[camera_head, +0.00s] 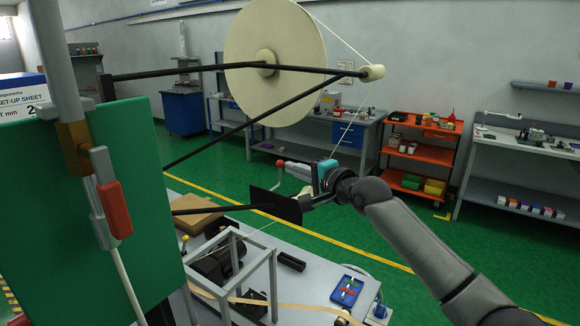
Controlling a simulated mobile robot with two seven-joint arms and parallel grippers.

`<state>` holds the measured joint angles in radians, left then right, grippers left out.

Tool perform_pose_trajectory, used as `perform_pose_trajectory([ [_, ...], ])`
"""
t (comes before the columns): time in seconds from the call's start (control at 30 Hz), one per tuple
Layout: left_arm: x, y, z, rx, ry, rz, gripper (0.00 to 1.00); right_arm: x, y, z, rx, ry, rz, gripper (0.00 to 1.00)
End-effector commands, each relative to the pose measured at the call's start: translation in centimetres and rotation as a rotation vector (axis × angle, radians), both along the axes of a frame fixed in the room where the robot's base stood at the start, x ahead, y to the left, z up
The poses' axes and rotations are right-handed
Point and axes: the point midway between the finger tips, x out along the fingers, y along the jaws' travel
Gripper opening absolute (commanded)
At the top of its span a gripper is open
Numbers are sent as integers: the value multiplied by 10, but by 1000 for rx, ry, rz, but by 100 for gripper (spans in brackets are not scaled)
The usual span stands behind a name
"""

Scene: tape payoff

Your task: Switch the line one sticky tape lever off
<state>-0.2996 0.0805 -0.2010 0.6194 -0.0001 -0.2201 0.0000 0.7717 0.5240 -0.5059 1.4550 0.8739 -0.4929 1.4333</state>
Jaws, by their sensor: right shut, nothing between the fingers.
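A small lever with a red knob (280,162) stands near the middle of the view, just above the black plate (275,205). My right gripper (290,169) reaches in from the right, behind its teal wrist ring. Its fingers are shut and empty, and their tips are close to the red-knobbed lever. I cannot tell whether they touch it. A larger red handle (115,209) sits on a grey pole fitting in front of the green panel (140,170) at the left. No label shows which lever belongs to line one. My left gripper is out of view.
A large cream tape reel (270,50) hangs on black bars above. A grey frame (235,270), a cardboard box (195,213) and a blue tray (347,290) are on the bench below. An orange cart (420,155) and workbenches stand behind, across green floor.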

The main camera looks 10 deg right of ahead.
Motion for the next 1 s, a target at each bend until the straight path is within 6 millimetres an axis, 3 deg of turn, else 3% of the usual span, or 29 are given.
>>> perform_pose_trajectory([
  [0.2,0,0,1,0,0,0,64,13,6,-1,1,0,0,0],
  [0.77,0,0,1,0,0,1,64,17,8,-2,-2,4,0,0],
  [1.0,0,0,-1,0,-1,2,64,31,9,2,-37,40,0,0],
])
